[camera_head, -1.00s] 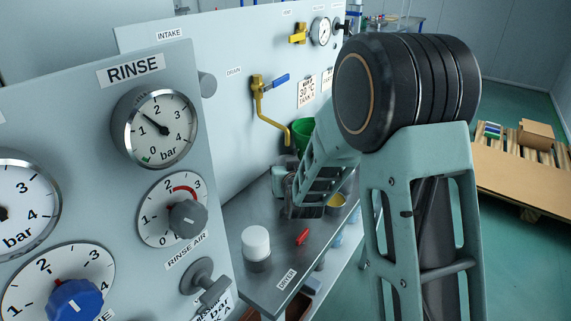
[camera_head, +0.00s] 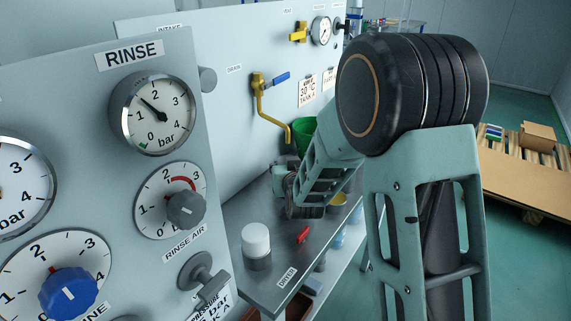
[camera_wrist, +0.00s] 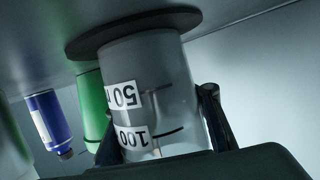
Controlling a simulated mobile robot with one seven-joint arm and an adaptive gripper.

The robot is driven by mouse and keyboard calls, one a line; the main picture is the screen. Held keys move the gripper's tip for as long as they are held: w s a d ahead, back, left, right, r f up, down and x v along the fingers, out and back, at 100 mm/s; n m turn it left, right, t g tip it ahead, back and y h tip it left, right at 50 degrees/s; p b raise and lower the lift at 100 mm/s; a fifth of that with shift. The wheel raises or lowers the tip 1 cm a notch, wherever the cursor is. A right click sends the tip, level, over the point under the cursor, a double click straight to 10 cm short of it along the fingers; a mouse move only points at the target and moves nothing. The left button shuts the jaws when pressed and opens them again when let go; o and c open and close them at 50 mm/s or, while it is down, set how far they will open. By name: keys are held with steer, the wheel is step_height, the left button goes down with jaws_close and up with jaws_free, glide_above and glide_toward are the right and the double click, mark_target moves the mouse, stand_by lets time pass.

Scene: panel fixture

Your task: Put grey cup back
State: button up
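The grey cup (camera_wrist: 150,95), a see-through measuring cup with 50 and 100 labels, fills the middle of the wrist view, where it appears upside down. Its base is at a dark round disc (camera_wrist: 135,28) on the surface. My gripper (camera_wrist: 160,130) has one finger on each side of the cup, close against its walls; it looks shut on it. In the head view my gripper (camera_head: 302,208) is low over the grey bench beside the panel. The cup is hidden there behind my arm.
On the bench (camera_head: 268,210) are a white-capped container (camera_head: 255,240), a red item (camera_head: 302,235) and a green container (camera_head: 304,135). A green container (camera_wrist: 91,105) and a blue bottle (camera_wrist: 48,120) stand beside the cup. The panel with gauges rises at left.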

steer(key=o, duration=0.7)
steer(key=shift+s+d+f, duration=0.1)
steer(key=shift+s+f, duration=0.05)
steer(key=shift+f, duration=0.35)
steer(key=shift+s+f, duration=0.15)
steer(key=shift+f, duration=0.3)
steer(key=shift+r, duration=0.1)
steer(key=shift+w+r+p, duration=0.1)
steer(key=shift+r+p, duration=0.4)
steer(key=shift+p, duration=0.4)
steer(key=v, duration=0.7)
steer(key=r+p+v, duration=0.1)
steer(key=v, duration=0.3)
steer(key=shift+o, duration=0.7)
steer(key=o, duration=1.4)
steer(key=shift+c, duration=0.2)
